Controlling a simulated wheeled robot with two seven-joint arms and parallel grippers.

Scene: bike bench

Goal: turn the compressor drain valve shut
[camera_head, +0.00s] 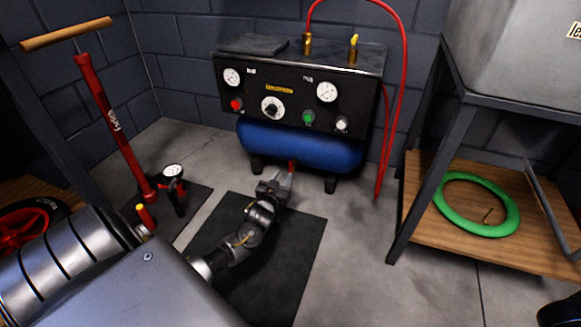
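The compressor (290,100) stands against the back wall, with a black panel above a blue tank (300,148). A small red handle (292,166), which looks like the drain valve, hangs under the middle of the tank. My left gripper (276,183) is just in front of and below it, close to the red handle. Whether they touch, and whether the fingers are open, I cannot tell at this size. The valve body is partly hidden by the gripper. My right gripper is not in view.
A red floor pump (112,125) with a wooden handle stands at left. A red hose (403,70) runs down the compressor's right side. A metal-framed shelf (425,200) at right holds a green ring (450,210). Dark mat (300,250) and open floor lie in front.

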